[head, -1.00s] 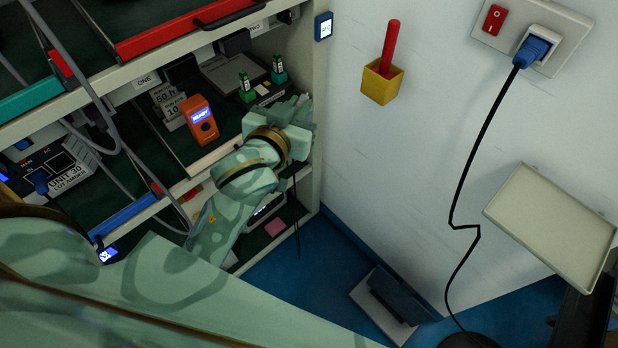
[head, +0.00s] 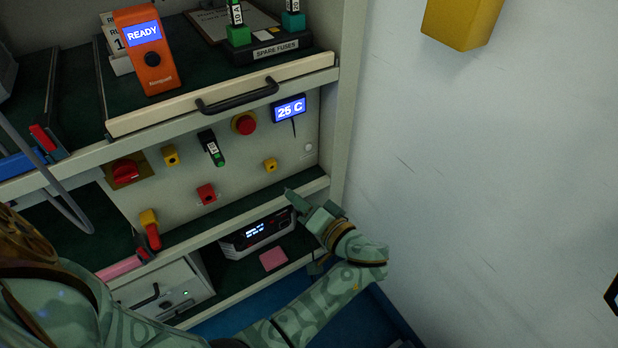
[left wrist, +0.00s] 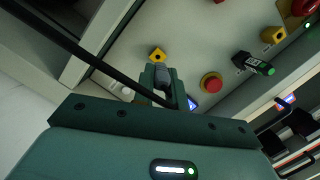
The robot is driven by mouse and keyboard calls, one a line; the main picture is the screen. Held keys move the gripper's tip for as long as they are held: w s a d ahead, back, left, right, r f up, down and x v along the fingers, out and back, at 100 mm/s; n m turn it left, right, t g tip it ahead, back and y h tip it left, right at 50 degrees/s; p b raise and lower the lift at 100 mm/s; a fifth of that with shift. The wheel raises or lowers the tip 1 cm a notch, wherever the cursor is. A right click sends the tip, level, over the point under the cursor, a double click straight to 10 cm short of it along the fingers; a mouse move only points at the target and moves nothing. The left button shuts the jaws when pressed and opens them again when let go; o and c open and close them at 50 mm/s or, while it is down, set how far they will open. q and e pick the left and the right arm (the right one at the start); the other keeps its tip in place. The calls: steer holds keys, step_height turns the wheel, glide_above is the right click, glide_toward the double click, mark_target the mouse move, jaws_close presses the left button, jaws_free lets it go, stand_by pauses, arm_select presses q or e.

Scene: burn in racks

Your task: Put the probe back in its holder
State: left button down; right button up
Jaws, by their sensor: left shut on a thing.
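My left gripper (head: 292,196) is in front of the lower part of the rack panel, just right of and below a small yellow holder (head: 270,164). In the left wrist view the gripper (left wrist: 160,76) is shut on a small dark grey piece, the probe (left wrist: 161,74). A black cable (left wrist: 85,62) runs to it from the upper left. The yellow holder (left wrist: 157,54) shows just beyond the fingertips; I cannot tell whether the probe touches it. In the head view the probe is too small to make out. My right gripper is not in view.
The panel carries a red button (head: 244,123), a green-tipped black plug (head: 211,148), another yellow holder (head: 170,155) and a "25 C" display (head: 289,108). A drawer handle (head: 238,96) sticks out above. A white device (head: 257,232) stands on the shelf below.

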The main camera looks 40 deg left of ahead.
arm_select(q)
steer(key=shift+d+r, duration=0.1)
steer(key=shift+d, duration=0.1)
steer(key=shift+a, duration=0.1)
steer(key=x, duration=0.3)
steer(key=shift+w+r, duration=0.15)
steer(key=shift+w, duration=0.1)
steer(key=x, duration=0.2)
steer(key=shift+w+a, duration=0.25)
steer(key=shift+w, duration=0.05)
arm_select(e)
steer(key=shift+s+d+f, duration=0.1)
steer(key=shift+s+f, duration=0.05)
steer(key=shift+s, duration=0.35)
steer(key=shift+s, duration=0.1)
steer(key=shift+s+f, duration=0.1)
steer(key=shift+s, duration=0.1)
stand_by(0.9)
arm_select(q)
steer(key=shift+w+x, duration=0.25)
steer(key=shift+x, duration=0.85)
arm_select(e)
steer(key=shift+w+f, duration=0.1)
